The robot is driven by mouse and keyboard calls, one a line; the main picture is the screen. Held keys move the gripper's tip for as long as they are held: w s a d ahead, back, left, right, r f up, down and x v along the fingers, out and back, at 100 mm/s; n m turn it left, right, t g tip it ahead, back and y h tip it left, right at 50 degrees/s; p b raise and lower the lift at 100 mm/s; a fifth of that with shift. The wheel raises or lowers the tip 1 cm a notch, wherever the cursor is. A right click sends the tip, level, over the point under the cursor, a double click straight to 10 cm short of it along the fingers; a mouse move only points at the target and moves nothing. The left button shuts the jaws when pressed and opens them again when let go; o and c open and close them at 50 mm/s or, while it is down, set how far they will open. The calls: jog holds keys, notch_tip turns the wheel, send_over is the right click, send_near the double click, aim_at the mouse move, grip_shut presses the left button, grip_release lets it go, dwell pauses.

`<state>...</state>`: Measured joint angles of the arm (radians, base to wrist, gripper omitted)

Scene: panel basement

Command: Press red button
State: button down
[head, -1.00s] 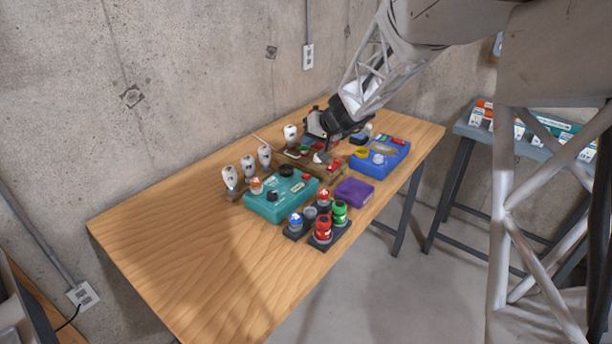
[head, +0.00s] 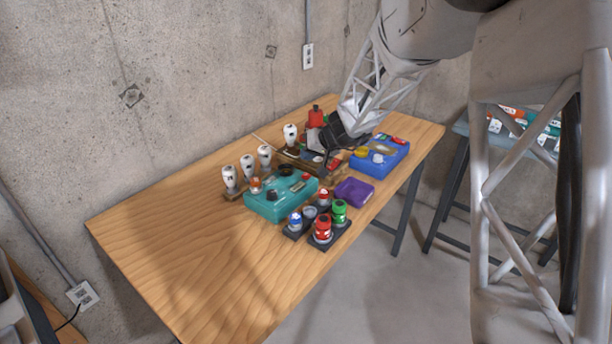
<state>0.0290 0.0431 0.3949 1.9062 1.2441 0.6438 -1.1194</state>
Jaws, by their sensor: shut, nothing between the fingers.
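Several red controls are in view on the wooden table, and I cannot tell which one the task means. A large red button (head: 322,229) stands at the front of a black base (head: 331,240). A red knob-like piece (head: 316,117) stands at the back, behind my gripper. A small red piece (head: 333,164) is on a wooden box (head: 329,176) below my gripper. My gripper (head: 318,142) is shut and empty over the back middle of the table, above this box. Its fingertips are small and partly blend with the things behind, so contact cannot be told.
A teal box (head: 268,208) with dark knobs, a purple box (head: 354,191) and a blue box (head: 388,158) stand close around. A green button (head: 340,208) is beside the red one. White bulb-like pieces (head: 248,165) line the back left. The table's front left (head: 190,260) is clear.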

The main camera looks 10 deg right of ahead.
aim_at(308, 174)
jog(key=shift+f, duration=1.8)
jog(key=shift+f, duration=0.9)
dwell(1.8)
jog(key=shift+r, duration=0.1)
dwell(0.3)
jog(key=shift+r, duration=0.75)
jog(key=shift+r, duration=0.15)
jog(key=shift+r, duration=2.35)
jog(key=shift+r, duration=0.1)
